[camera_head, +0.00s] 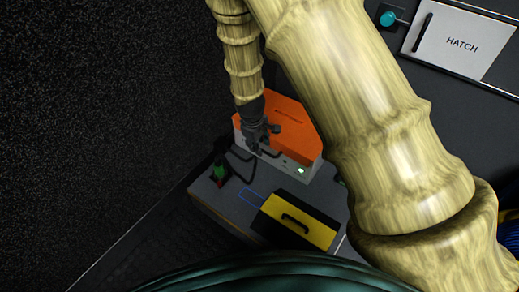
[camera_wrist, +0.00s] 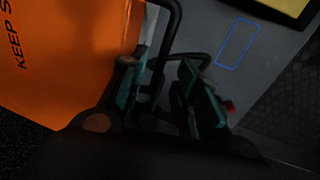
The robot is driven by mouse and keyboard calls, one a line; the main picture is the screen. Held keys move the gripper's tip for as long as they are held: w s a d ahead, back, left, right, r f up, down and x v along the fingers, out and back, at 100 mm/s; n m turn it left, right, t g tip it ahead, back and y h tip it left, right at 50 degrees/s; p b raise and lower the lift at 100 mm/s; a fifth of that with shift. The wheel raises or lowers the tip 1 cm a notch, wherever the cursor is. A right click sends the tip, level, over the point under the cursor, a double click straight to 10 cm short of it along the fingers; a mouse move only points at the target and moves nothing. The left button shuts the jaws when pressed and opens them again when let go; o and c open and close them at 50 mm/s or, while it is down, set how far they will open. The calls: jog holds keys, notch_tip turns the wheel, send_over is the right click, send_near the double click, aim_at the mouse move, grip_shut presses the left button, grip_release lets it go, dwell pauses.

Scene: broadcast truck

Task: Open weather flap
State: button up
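An orange panel (camera_head: 288,122), likely the weather flap, covers the top and front of a light grey box (camera_head: 312,171). It fills the left of the wrist view (camera_wrist: 60,60), where lettering begins "KEEP S". My gripper (camera_head: 256,146) is at the panel's lower left edge, pointing down. In the wrist view my gripper (camera_wrist: 160,98) has its teal-padded fingers apart. A black bent bar (camera_wrist: 163,55), perhaps the flap's handle, passes between or just behind them. I cannot tell whether the fingers touch it.
A yellow and black lid with a handle (camera_head: 300,217) lies in front on the grey counter (camera_head: 208,192). A blue outlined rectangle (camera_head: 253,197) is beside it. A green and red connector (camera_head: 220,172) with black cable stands left. A white HATCH panel (camera_head: 460,42) and teal knob (camera_head: 388,18) are upper right.

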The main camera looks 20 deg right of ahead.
jog(key=shift+w+d+f, duration=0.1)
jog(key=shift+f, duration=0.75)
grip_shut()
jog(key=shift+r, duration=0.15)
